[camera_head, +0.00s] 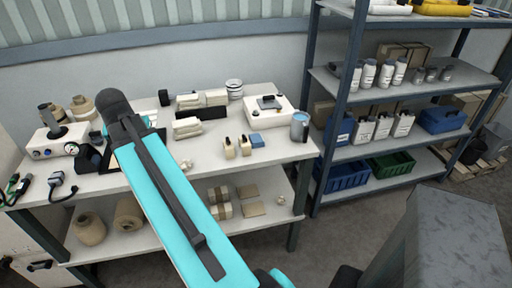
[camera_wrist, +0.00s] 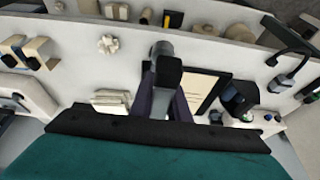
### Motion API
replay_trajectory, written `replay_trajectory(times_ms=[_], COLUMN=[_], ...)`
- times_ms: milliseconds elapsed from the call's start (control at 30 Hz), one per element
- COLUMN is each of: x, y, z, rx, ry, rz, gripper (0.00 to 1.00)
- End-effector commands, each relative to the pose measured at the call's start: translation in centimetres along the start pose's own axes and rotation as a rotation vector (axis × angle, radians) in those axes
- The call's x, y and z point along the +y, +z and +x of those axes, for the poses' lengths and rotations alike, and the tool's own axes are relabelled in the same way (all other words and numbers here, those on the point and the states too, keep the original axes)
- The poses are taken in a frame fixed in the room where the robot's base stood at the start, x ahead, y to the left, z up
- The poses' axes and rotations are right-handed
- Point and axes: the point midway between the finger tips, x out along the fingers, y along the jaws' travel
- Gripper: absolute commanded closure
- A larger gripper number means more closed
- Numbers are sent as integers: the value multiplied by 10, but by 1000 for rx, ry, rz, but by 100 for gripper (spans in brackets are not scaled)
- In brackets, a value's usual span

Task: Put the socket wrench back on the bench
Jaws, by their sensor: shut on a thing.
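My gripper (camera_wrist: 164,100) is low in the middle of the wrist view, over the white bench (camera_wrist: 75,50). Its dark fingers are shut on a grey and black piece, which I take to be the socket wrench (camera_wrist: 167,70). It is seen nearly end-on, so its full length is hidden. I cannot tell whether it touches the bench top. In the head view my arm crosses the bench (camera_head: 225,173) and hides the gripper and the wrench.
A clipboard (camera_wrist: 200,88) lies just right of the gripper, and folded cloths (camera_wrist: 110,102) lie to the left. A white-based device (camera_head: 58,140) and cables (camera_head: 62,183) are at the bench's left end.

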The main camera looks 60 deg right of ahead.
Motion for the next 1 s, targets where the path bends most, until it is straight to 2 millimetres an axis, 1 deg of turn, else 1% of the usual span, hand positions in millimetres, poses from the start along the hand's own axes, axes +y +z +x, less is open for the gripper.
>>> replay_trajectory(times_ms=[33,267,300,467,500,767,800,1000], x=[18,94,107,160,173,257,270,331], y=[-4,-16,-18,-20,-20,-14,-12,1], z=[3,13,15,19,20,22,22,20], rx=[0,1,2,3,3,5,5,6], ry=[18,101,116,172,187,279,293,362], rz=[44,241,273,409,443,660,694,859], gripper=[100,100,100,100,100,100,100,100])
